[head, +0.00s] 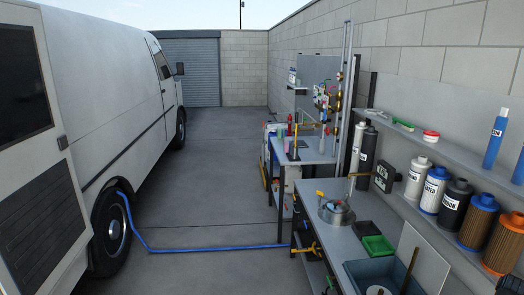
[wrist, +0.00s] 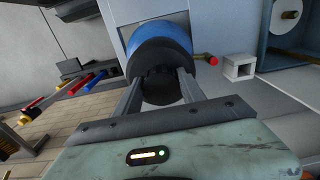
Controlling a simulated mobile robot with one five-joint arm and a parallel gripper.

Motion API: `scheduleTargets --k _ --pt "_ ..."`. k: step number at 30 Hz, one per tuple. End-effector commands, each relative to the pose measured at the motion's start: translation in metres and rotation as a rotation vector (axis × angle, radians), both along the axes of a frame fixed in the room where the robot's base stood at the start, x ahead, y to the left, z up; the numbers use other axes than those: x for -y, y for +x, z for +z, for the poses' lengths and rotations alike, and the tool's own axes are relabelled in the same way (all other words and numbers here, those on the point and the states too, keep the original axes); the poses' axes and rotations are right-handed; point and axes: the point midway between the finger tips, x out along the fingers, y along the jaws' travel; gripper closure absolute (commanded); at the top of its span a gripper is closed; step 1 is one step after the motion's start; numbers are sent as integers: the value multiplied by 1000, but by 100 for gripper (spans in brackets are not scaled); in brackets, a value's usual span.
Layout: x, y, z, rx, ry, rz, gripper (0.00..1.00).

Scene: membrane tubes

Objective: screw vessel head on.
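In the wrist view, my gripper (wrist: 158,84) has one finger on each side of a dark round knob-like part, and both fingers appear to press against it. This part belongs to a wider black head (wrist: 158,58), which I take to be the vessel head. A blue round body (wrist: 160,35) lies directly beyond the black head and lines up with it. I cannot tell whether the threads are engaged, as the joint is hidden. My gripper does not show in the head view.
In the wrist view, a red-tipped fitting (wrist: 212,60) and a square white tube end (wrist: 238,67) are at right; coloured handles (wrist: 80,85) are at left.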

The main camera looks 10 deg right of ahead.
Motion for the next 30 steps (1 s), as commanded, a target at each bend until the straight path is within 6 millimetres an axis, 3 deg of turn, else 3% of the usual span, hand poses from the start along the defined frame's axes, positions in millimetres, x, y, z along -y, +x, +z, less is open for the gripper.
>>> scheduleTargets --k 1,5,13,17,26,29,30 --pt "-5 -4 -4 -7 13 -11 28" --pt "-5 -5 10 -7 11 -10 28" --pt "-8 -5 65 0 -1 -3 28" --pt "-9 -5 83 3 -5 -1 28" --pt "-9 -3 82 4 -8 4 28" --pt "-24 19 77 4 -7 50 28" --pt "-37 37 73 5 -8 88 28"
